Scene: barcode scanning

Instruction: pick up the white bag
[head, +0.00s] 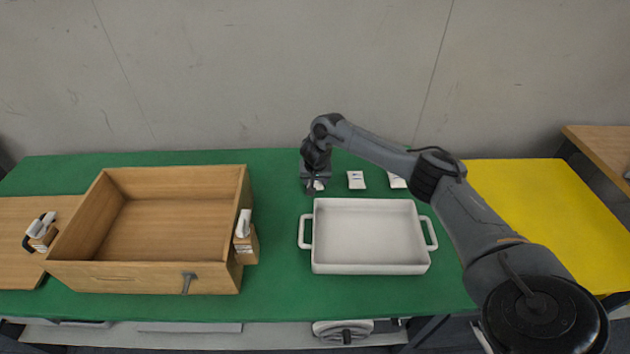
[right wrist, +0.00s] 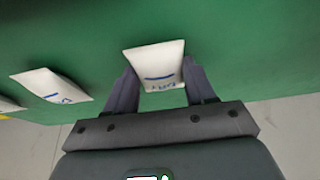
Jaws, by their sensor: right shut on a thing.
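A small white bag (right wrist: 156,66) with blue markings sits between the two fingers of my right gripper (right wrist: 158,92), which is shut on it. In the head view my right gripper (head: 315,183) points down at the green tabletop behind the white dish, with only a bit of that bag (head: 318,186) showing below it. I cannot tell whether the bag touches the table. A second white bag (head: 356,180) lies to the right, and a third (head: 397,181) is partly hidden by my arm. The second one also shows in the right wrist view (right wrist: 52,86). My left gripper is not in view.
A white handled dish (head: 368,268) stands empty in front of the bags. An open wooden box (head: 150,278) is at left, with a scanner-like item (head: 245,240) at its right side and another (head: 41,232) at far left. A yellow surface (head: 545,210) lies clear at right.

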